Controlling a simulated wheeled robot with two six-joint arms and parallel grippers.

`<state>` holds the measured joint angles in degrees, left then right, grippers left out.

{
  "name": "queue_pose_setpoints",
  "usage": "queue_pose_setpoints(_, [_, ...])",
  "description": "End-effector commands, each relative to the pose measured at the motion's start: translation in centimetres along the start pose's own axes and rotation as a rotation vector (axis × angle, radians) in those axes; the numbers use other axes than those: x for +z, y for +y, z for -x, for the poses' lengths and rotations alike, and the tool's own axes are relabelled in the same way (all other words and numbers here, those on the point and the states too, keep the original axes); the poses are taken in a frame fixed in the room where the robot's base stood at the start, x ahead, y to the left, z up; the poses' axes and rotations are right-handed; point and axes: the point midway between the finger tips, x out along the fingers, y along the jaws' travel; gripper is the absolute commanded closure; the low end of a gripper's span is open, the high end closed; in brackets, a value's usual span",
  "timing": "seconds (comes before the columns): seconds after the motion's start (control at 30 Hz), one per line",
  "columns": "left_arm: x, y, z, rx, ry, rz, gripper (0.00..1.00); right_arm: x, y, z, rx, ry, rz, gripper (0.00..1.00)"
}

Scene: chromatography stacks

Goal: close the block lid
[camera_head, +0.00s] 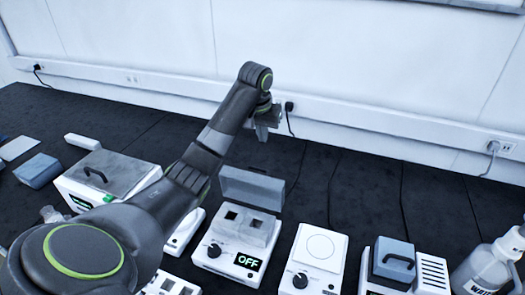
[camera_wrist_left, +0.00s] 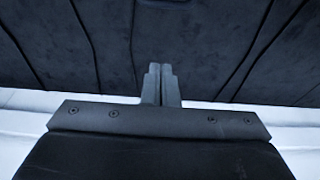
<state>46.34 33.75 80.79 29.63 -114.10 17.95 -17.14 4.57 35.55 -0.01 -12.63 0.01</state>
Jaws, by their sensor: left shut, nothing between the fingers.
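The block lid (camera_head: 252,188) is a grey panel standing raised at the back edge of a white heater unit. The unit (camera_head: 228,262) has a black knob and a display reading OFF. The lid is not in the left wrist view. My right gripper is not in view.
A white stirrer-like plate (camera_head: 318,247) stands right of the heater unit. Farther right are a device with a blue-grey handled lid (camera_head: 394,260) and a bottle (camera_head: 484,268). A large handled box (camera_head: 108,173) stands left. The dark bench behind the lid is mostly clear.

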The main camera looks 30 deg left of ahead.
Motion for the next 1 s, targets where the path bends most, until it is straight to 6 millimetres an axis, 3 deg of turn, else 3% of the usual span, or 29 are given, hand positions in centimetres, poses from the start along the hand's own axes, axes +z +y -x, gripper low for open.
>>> queue_pose_setpoints(0.47, [0.1, 0.0, -9.4, 0.000, -0.007, 0.002, 1.00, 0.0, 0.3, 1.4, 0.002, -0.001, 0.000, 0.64])
queue_pose_setpoints(0.8, [3.2, -0.1, -8.0, -0.001, -0.002, -0.001, 1.00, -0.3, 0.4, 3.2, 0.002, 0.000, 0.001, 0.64])
queue_pose_setpoints(1.0, [3.8, 0.0, -7.9, -0.001, -0.001, 0.000, 1.00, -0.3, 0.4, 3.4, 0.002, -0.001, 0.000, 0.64])
